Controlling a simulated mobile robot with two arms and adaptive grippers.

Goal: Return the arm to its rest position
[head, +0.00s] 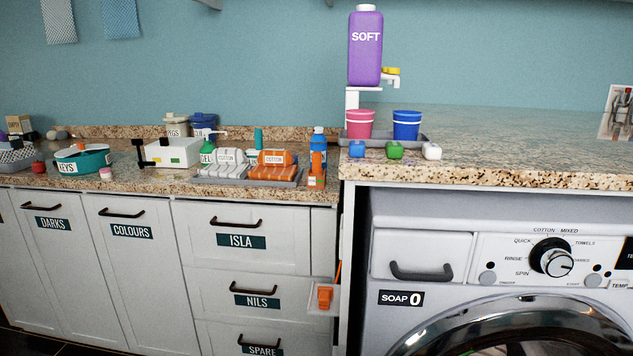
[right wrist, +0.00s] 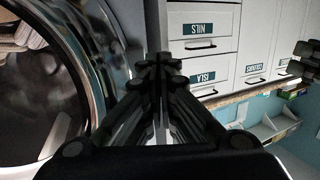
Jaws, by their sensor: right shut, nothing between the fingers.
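My right gripper (right wrist: 163,68) shows in the right wrist view, its dark fingers together with nothing between them. It is in front of the washing machine and the drawer unit, with the machine's round door (right wrist: 88,75) close on the left and the ISLA drawer (right wrist: 198,92) beyond on the right. That view is turned, so the drawer labels read upside down. Neither gripper shows in the head view. A dark shape at the right edge of the right wrist view is cut off, and I cannot tell what it is.
The washing machine (head: 424,324) stands under the right worktop (head: 530,176). That top holds a purple SOFT bottle (head: 366,60), pink (head: 359,125) and blue (head: 407,126) cups. The lower left worktop (head: 130,186) is crowded with folded cloths and tubs.

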